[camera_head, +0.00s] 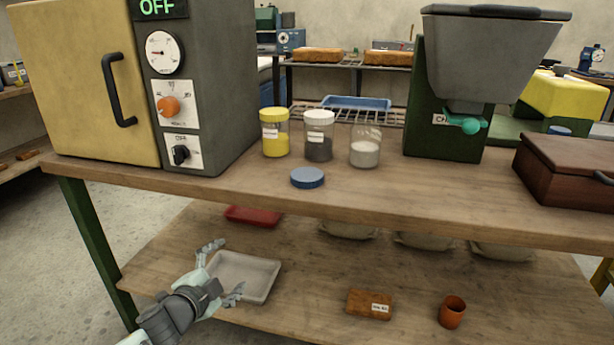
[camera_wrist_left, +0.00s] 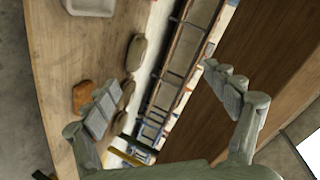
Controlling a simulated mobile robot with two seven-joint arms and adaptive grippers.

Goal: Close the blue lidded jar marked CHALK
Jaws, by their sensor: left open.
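A clear jar of white contents (camera_head: 365,152) stands upright without a lid on the bench top, right of two lidded jars. Its label is too small to read. A blue lid (camera_head: 307,177) lies flat on the bench, left of and nearer than this jar, apart from it. My left gripper (camera_head: 229,268) is open and empty, in front of and below the bench's front edge, left of the lid. Its spread fingers also show in the left wrist view (camera_wrist_left: 160,90), with nothing between them. My right gripper is not in view.
A yellow-lidded jar (camera_head: 275,135) and a white-lidded jar (camera_head: 319,137) stand close left of the open jar. An oven (camera_head: 228,90) is at left, a green hopper machine (camera_head: 440,100) and a wooden box (camera_head: 570,165) at right. The lower shelf holds a pale tray (camera_head: 262,263).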

